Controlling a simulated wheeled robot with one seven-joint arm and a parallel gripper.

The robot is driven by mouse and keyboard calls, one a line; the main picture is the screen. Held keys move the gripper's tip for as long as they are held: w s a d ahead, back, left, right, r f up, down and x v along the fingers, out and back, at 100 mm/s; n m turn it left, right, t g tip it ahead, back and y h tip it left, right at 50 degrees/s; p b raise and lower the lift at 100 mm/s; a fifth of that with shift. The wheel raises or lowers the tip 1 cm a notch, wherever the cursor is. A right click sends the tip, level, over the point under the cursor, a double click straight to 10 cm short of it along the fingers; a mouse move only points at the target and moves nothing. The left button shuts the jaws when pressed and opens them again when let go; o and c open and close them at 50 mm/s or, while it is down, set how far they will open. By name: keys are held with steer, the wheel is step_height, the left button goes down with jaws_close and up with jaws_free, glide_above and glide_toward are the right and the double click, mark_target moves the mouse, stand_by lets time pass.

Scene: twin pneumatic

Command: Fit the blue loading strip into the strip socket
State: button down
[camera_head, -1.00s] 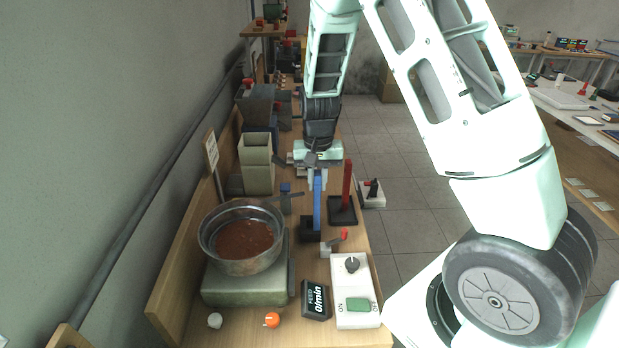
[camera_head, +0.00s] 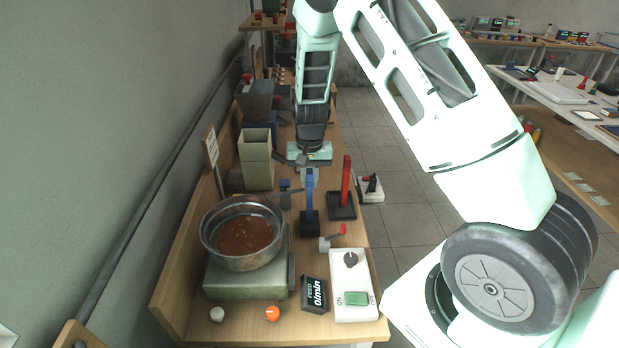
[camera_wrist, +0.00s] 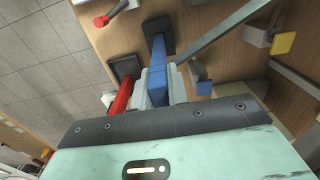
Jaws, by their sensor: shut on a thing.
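The blue loading strip (camera_head: 309,205) is a slim upright bar, its lower end at a black block (camera_head: 310,227) on the bench. My gripper (camera_head: 309,175) reaches down from above and is shut on its upper part. In the wrist view the blue strip (camera_wrist: 157,70) runs from between my fingers (camera_wrist: 158,92) to the black block (camera_wrist: 158,34). I cannot tell whether the strip's foot is still seated in the block. A small blue piece on a grey part (camera_head: 285,186) stands just left of the strip. I cannot tell for sure which part is the strip socket.
A red strip (camera_head: 346,180) stands close on the right in a black base (camera_head: 342,211). A metal bowl of brown material (camera_head: 243,235) sits on a scale-like unit at left. A red-handled lever (camera_head: 332,238) and a switch box (camera_head: 352,290) are nearer. A tan hopper (camera_head: 256,165) stands behind.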

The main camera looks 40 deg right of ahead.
steer(key=shift+s+f, duration=0.1)
steer(key=shift+f, duration=0.3)
